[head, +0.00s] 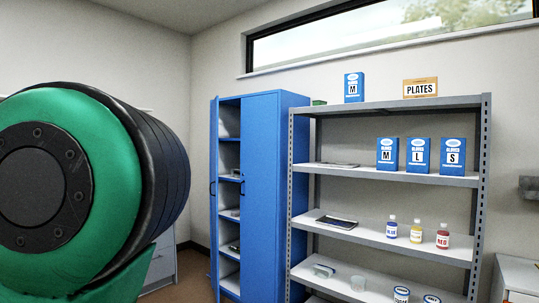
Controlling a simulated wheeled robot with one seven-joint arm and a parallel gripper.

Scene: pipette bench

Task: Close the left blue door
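A tall blue cabinet (296,99) stands near the room's corner, left of the metal shelving. Its left blue door (214,240) is open, swung outward and seen nearly edge-on, with a dark handle (211,188) at mid-height. The right blue door (262,200) is shut and has a dark handle (242,187) near its left edge. Behind the open door, light inner shelves with a few small items show. My gripper is not in view. A green and black part of my arm fills the left side of the picture, left of the open door.
Grey metal shelving (484,150) stands right of the cabinet, holding glove boxes (419,155), bottles and jars. A grey drawer unit (163,262) stands left of the cabinet, partly hidden by my arm. A little brown floor (192,270) shows between them.

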